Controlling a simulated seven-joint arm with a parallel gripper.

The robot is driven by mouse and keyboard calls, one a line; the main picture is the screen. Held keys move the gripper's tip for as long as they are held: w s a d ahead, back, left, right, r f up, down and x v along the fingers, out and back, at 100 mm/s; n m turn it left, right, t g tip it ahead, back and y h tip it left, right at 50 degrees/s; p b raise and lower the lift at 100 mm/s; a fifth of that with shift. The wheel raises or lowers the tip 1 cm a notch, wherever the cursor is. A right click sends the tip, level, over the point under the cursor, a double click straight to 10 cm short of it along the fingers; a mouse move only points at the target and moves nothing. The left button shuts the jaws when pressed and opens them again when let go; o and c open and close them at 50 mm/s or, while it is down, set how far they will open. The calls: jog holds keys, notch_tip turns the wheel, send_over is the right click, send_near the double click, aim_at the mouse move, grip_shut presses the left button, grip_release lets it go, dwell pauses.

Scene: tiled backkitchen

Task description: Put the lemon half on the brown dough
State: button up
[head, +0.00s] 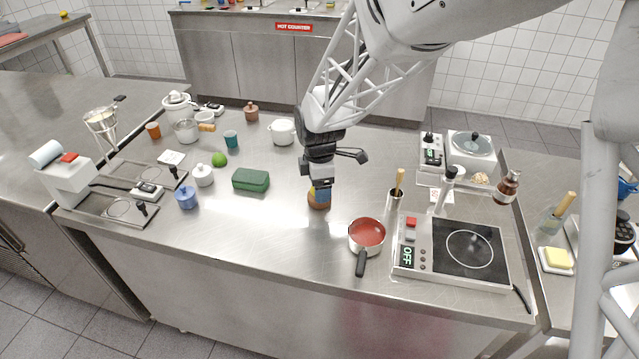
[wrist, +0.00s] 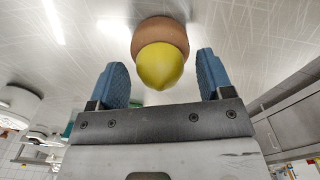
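The brown dough (wrist: 160,27) is a round lump on the steel counter, at the top middle of the wrist view. In the head view the dough (head: 318,206) shows just under my gripper (head: 320,188). The yellow lemon half (wrist: 160,66) is directly against the dough in the wrist view and appears to rest on it. My gripper (wrist: 161,63) has its blue fingers apart, one on each side of the lemon half, with a visible gap at both sides. The lemon half cannot be made out in the head view, where the gripper covers that spot.
A white pot (head: 283,131) stands behind. The counter in front of the dough is clear.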

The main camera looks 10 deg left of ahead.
jog(key=shift+r, duration=0.15)
notch_tip(320, 180, up, 12)
dwell(0.9)
dwell(0.7)
jog(key=s+d+r+m, duration=0.2)
jog(key=s+d+m, duration=0.2)
jog(key=d, duration=0.3)
jog(key=s+d+r+m+t, duration=0.1)
jog(key=s+d+r+m, duration=0.2)
jog(key=d, duration=0.5)
jog(key=s+d+r+m, duration=0.2)
jog(key=s+d+m, duration=0.25)
jog(key=d, duration=0.25)
jog(key=s+d+f+m+t, duration=0.1)
jog(key=s+d+m, duration=1.1)
jog(key=s, duration=0.3)
jog(key=shift+d+f+t, duration=0.2)
jog(key=shift+f+t, duration=0.1)
jog(key=shift+f, duration=0.05)
